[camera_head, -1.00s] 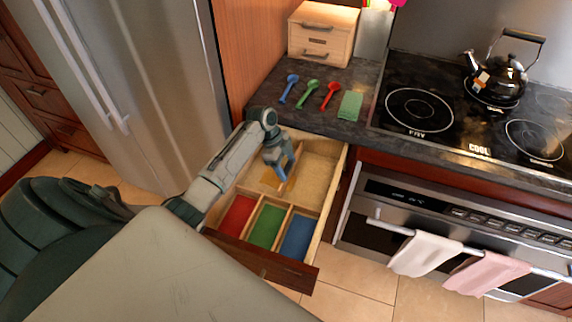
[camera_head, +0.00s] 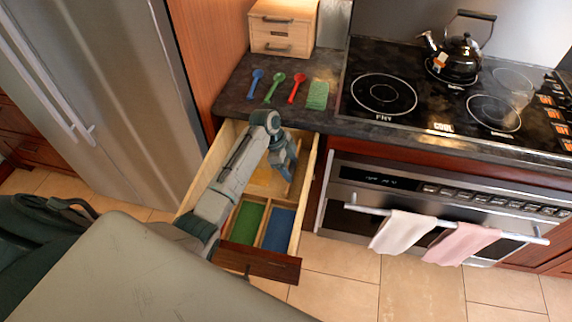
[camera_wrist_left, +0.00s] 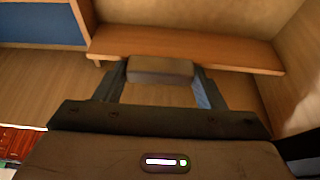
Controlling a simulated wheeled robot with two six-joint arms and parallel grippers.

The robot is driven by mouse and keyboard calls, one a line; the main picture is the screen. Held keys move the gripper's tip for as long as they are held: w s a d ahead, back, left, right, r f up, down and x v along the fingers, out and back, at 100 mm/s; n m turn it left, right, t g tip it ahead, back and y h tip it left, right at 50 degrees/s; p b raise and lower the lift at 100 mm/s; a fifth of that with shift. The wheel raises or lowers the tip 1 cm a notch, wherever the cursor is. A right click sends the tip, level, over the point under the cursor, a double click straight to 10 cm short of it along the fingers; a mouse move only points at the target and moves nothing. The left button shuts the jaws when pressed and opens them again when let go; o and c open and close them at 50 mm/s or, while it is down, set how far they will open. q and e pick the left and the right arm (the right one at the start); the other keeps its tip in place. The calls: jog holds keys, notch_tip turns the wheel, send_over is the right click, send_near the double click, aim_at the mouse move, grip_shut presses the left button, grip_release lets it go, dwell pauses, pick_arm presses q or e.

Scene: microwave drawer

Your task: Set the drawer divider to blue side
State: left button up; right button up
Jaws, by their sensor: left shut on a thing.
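The wooden drawer divider (camera_wrist_left: 225,54) runs across the upper part of the left wrist view, with a dark grip block (camera_wrist_left: 160,69) in front of it. My left gripper (camera_wrist_left: 160,80) is shut on this block, one finger at each side; in the head view the gripper (camera_head: 286,165) is down in the rear part of the open drawer, close to its right wall. The blue compartment (camera_head: 278,230) is at the drawer's front right and also shows in the left wrist view (camera_wrist_left: 40,22). The green compartment (camera_head: 246,222) is beside it. My arm hides the red compartment. My right gripper is out of view.
The drawer's right wall (camera_head: 306,190) stands close to the gripper. The oven (camera_head: 400,185), with hanging towels, is to the right. Blue, green and red spoons, a green sponge (camera_head: 318,94) and a wooden box (camera_head: 283,28) sit on the counter above.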

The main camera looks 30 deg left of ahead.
pick_arm(q)
jog(key=o, duration=1.1)
jog(key=shift+d+r, duration=0.1)
jog(key=shift+d, duration=0.1)
jog(key=o, duration=0.3)
jog(key=shift+d, duration=0.1)
jog(key=shift+r, duration=0.1)
jog(key=w+b+v, duration=0.1)
jog(key=b+v, duration=0.1)
jog(key=v, duration=0.8)
jog(key=shift+s+a+r, duration=0.2)
jog(key=shift+s+r, duration=0.05)
jog(key=shift+s, duration=0.25)
jog(key=shift+f, duration=0.1)
